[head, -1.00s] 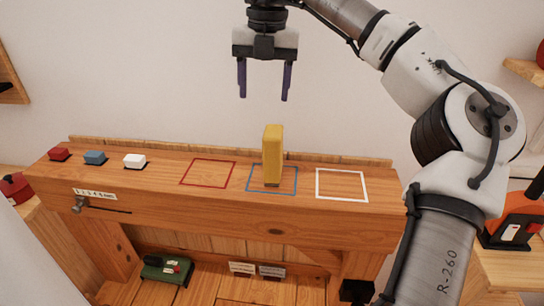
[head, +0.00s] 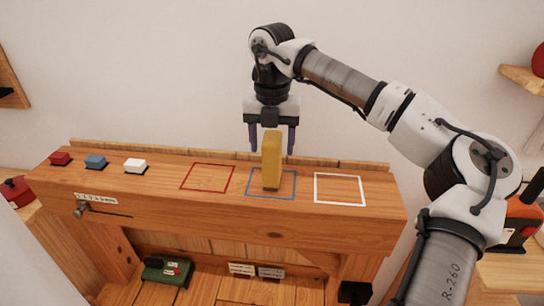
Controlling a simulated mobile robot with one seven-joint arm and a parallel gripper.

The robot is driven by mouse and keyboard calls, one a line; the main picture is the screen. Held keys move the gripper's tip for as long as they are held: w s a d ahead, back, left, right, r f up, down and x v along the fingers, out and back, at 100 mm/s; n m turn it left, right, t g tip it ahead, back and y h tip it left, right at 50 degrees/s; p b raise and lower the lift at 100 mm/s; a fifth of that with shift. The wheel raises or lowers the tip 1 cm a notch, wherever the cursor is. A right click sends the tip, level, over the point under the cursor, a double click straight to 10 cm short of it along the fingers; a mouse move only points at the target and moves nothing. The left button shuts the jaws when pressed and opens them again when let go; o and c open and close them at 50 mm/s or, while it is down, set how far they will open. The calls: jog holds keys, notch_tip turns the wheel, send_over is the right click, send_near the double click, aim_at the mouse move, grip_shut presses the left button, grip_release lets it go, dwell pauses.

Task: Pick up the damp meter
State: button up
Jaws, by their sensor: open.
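The damp meter looks to be the upright yellow block (head: 272,158) with a dark base. It stands inside the blue outlined square (head: 289,197) on the wooden bench top. My gripper (head: 272,150) points down with its two dark purple fingers apart, one to each side of the yellow block's upper part in the head view. The block's top overlaps the gap between the fingers. I cannot tell from this one view whether the fingers are level with the block in depth. No contact shows.
A red outlined square (head: 208,190) and a white outlined square (head: 339,203) on the bench are empty. Red (head: 61,158), blue (head: 95,162) and white (head: 135,165) buttons sit at the left. A green device (head: 166,271) is on the lower shelf. A low ledge runs along the back.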

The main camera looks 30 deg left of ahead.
jog(key=shift+f, duration=0.65)
jog(key=c, duration=1.1)
jog(key=shift+c, duration=0.2)
jog(key=shift+r, duration=0.1)
notch_tip(320, 180, up, 20)
jog(key=p, duration=0.1)
jog(key=shift+p, duration=0.4)
